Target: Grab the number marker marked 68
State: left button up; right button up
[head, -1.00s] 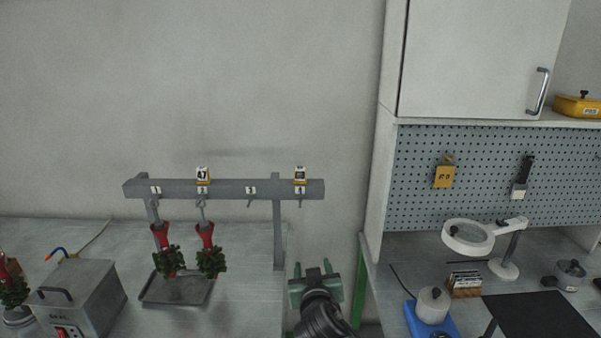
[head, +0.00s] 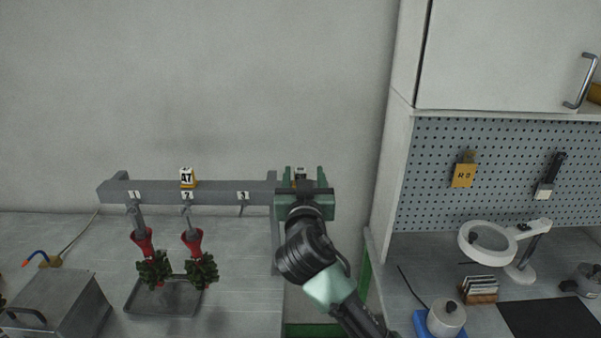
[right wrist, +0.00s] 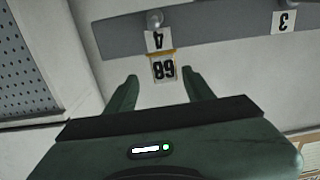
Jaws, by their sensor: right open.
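The number marker marked 68 (right wrist: 163,68) shows upside down in the right wrist view, just beyond my right gripper's fingertips. It has a yellow edge and stands on the grey rail (head: 225,186) above the label 4. In the head view only a small part of the marker (head: 300,172) shows between the fingers. My right gripper (head: 301,178) is open and in front of the rail's right end. In the right wrist view its fingers (right wrist: 157,82) are apart, on either side of the marker's near end, with nothing held. My left gripper is not in view.
A second marker, 47 (head: 187,177), stands on the rail above label 2. A tall cabinet (head: 405,160) stands to the right. The wall above the rail is clear.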

aim_at(301, 169)
jog(key=shift+w+a+r+p, duration=0.1)
jog(key=shift+w+r+p, duration=0.2)
jog(key=shift+w+p, duration=0.25)
jog(key=shift+w+a+p, duration=0.15)
jog(key=shift+w+p, duration=0.3)
jog(key=shift+w, duration=0.25)
jog(key=w, duration=0.1)
jog(key=w+p, duration=0.1)
jog(key=w, duration=0.1)
jog(key=shift+a+f, duration=0.1)
jog(key=shift+f, duration=0.2)
jog(key=shift+c, duration=1)
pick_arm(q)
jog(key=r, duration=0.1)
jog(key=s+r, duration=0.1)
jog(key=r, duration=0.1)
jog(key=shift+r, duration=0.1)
pick_arm(e)
grip_shut()
